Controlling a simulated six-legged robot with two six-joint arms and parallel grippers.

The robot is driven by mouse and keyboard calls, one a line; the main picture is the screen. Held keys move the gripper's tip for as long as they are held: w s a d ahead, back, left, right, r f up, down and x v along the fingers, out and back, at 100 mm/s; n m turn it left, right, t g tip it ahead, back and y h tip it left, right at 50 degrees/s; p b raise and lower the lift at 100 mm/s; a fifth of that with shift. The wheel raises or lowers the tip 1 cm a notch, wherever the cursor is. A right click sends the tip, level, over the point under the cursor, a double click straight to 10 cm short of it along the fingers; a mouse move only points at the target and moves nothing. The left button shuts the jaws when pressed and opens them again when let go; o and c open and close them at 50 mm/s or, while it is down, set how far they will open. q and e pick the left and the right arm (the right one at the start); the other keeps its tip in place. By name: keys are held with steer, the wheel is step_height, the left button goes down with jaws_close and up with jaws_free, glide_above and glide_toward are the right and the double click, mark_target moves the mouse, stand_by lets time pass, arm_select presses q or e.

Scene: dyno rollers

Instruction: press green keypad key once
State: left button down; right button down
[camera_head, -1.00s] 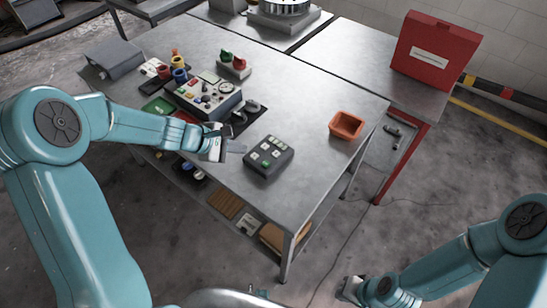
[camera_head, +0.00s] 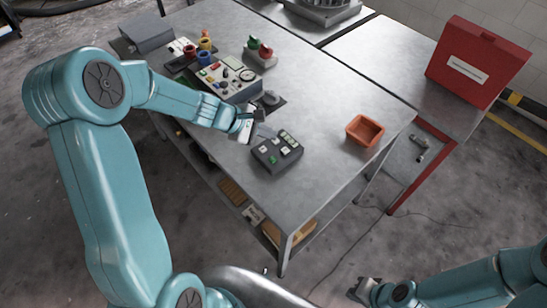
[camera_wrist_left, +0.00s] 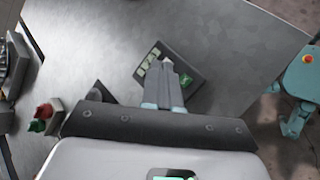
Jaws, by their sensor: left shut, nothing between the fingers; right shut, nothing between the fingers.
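The dark grey keypad (camera_head: 266,158) lies on the metal table near its front edge, with several pale keys and a green key (camera_head: 273,160) on its near side. My left gripper (camera_head: 268,132) is shut and empty, at the keypad's far-left edge in the head view; I cannot tell if it touches. In the left wrist view the shut fingers (camera_wrist_left: 174,68) overlap the keypad (camera_wrist_left: 194,74) and hide its middle. My right gripper (camera_head: 358,289) is shut and empty, low over the floor, away from the table.
A control box (camera_head: 228,82) with knobs and a gauge stands left of the keypad, near red and green buttons (camera_head: 260,50). An orange bin (camera_head: 364,131) sits to the right. A red case (camera_head: 478,62) stands on the side table. The tabletop between keypad and bin is clear.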

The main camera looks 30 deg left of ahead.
mark_target(270, 160)
arm_select(q)
steer(key=f+b, duration=0.4)
steer(key=f, duration=0.1)
steer(key=f+b, duration=0.2)
steer(key=f, duration=0.1)
steer(key=shift+w+d+f+b, duration=0.15)
steer(key=shift+w+d+b, duration=0.05)
steer(key=shift+d+b, duration=0.15)
steer(key=shift+s+a+f+b, duration=0.1)
steer(key=shift+a+f+b, duration=0.1)
steer(key=shift+f+b, duration=0.15)
steer(key=shift+r, duration=0.1)
steer(key=shift+d, duration=0.15)
stand_by(1.1)
steer(key=shift+f+b, duration=0.4)
steer(key=shift+b, duration=0.1)
